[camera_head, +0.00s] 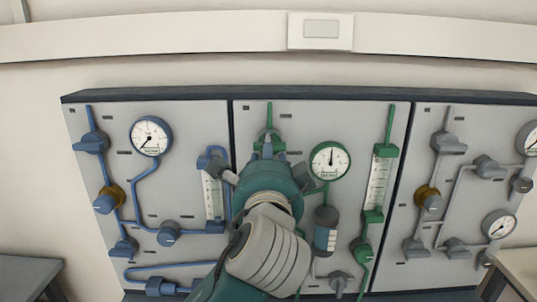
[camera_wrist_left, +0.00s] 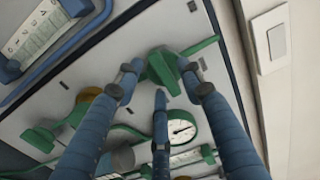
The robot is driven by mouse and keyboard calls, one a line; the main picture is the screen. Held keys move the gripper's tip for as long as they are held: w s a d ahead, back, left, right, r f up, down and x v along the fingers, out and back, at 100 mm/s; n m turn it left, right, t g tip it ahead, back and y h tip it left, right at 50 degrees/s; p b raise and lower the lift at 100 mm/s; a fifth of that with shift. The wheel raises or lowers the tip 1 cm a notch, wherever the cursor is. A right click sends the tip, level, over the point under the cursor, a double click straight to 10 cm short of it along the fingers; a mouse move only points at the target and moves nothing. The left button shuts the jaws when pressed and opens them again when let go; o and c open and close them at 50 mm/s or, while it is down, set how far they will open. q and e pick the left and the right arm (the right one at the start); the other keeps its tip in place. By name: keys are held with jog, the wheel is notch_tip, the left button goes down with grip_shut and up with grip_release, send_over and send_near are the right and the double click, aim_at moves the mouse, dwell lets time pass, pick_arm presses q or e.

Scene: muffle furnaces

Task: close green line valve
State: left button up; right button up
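The middle grey panel (camera_head: 303,112) carries the green line. Its upper green valve (camera_head: 268,137) sits near the top left of that panel, partly hidden by my left gripper (camera_head: 268,154). In the left wrist view, the valve's green handle (camera_wrist_left: 163,69) lies between the tips of two blue fingers of my left gripper (camera_wrist_left: 163,80), with the third finger below it. The fingers are spread; contact with the handle is unclear. Another green valve (camera_wrist_left: 40,138) shows at the lower left of the wrist view and is hidden by my arm in the head view. My right gripper is not in view.
A green-rimmed gauge (camera_head: 330,161) and a green flowmeter (camera_head: 379,182) are right of my gripper. A blue flowmeter (camera_head: 213,193) is close on the left. A dark cylinder (camera_head: 326,230) stands beside my arm. A blue-line panel (camera_head: 185,116) and a grey-line panel (camera_head: 470,120) flank the middle one.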

pick_arm(q)
jog(key=shift+s, duration=0.1)
jog(key=s, duration=1.2)
jog(key=shift+w, duration=0.1)
